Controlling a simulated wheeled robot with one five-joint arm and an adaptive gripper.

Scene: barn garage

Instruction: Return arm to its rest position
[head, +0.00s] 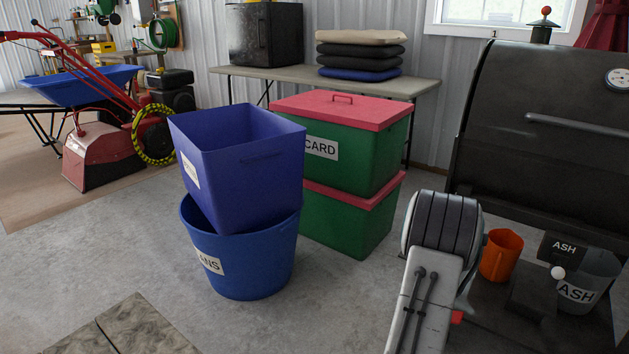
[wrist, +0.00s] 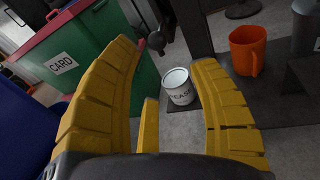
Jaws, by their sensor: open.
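My gripper (wrist: 170,55) shows in the wrist view with its two yellow ribbed fingers spread apart. It is open and nothing is between the fingers. Beyond the fingers, apart from them, a white can with a label reading in part "EASE" (wrist: 179,88) stands on a dark surface. In the head view my arm rises at the lower right, in front of the black grill. My gripper is not visible in the head view.
Green "CARD" bins with red lids (head: 350,170) stand left of my arm. A purple bin (head: 245,175) sits in a blue tub (head: 245,270). An orange jug (head: 501,256) and an ash bucket (head: 590,290) stand under the black grill (head: 545,130). Concrete floor is clear at front centre.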

